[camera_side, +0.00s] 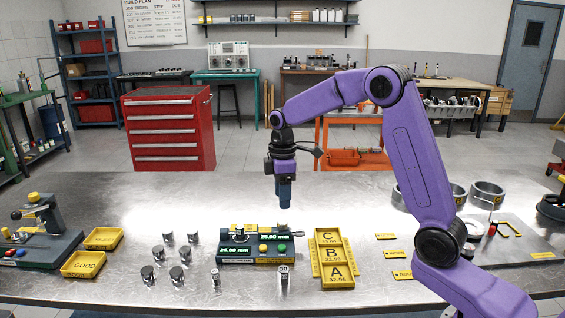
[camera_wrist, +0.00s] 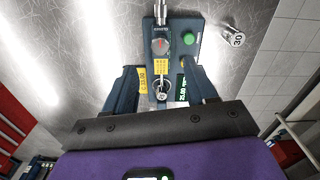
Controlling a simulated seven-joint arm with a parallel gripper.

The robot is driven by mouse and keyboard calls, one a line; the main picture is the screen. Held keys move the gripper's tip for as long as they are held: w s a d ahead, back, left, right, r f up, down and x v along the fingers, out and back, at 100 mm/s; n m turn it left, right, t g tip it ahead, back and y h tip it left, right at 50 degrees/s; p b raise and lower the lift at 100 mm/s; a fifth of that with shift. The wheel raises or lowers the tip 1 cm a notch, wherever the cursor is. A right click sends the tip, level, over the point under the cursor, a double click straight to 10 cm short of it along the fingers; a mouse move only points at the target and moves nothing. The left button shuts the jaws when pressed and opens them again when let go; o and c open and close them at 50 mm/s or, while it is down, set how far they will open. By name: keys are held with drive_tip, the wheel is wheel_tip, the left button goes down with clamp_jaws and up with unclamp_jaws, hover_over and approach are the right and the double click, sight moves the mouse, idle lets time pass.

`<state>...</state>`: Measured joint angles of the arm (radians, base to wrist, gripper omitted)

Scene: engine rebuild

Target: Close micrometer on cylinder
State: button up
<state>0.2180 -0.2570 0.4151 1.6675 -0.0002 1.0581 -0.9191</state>
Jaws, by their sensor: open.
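The micrometer station (camera_side: 257,250) is a dark block on the steel bench with green digital readouts, a yellow button and a green button. In the wrist view, the station (camera_wrist: 173,25) carries a metal thimble (camera_wrist: 160,12) at the far end and a round dial with a red pointer. A small round metal piece (camera_wrist: 162,93) shows between my fingers; I cannot tell whether it is the cylinder or part of the micrometer. My gripper (camera_side: 285,205) is open and points down above the station, apart from it. Its fingers (camera_wrist: 162,80) straddle the station in the wrist view.
A cylinder marked 30 (camera_side: 284,278) stands in front of the station. Several metal cylinders (camera_side: 170,258) stand to the left, near yellow trays (camera_side: 83,264). Large rings (camera_side: 488,194) stand at the bench's right.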

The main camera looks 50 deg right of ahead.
wheel_tip(320, 180, up, 10)
drive_tip(key=shift+f, duration=0.2)
idle(0.4)
drive_tip(key=s+a+f, duration=0.2)
drive_tip(key=s+a, duration=0.3)
drive_tip(key=s, duration=0.3)
drive_tip(key=s+a+f, duration=0.1)
drive_tip(key=s+a, duration=0.4)
drive_tip(key=s, duration=0.3)
drive_tip(key=s+d+f, duration=0.1)
drive_tip(key=s+f, duration=0.2)
drive_tip(key=s, duration=0.7)
drive_tip(key=s+d+f+n, duration=0.1)
drive_tip(key=s+d+f, duration=0.1)
drive_tip(key=s, duration=0.7)
drive_tip(key=shift+s+d+f+n, duration=0.15)
drive_tip(key=shift+s+f+n, duration=0.2)
drive_tip(key=shift+f, duration=0.35)
idle(2.0)
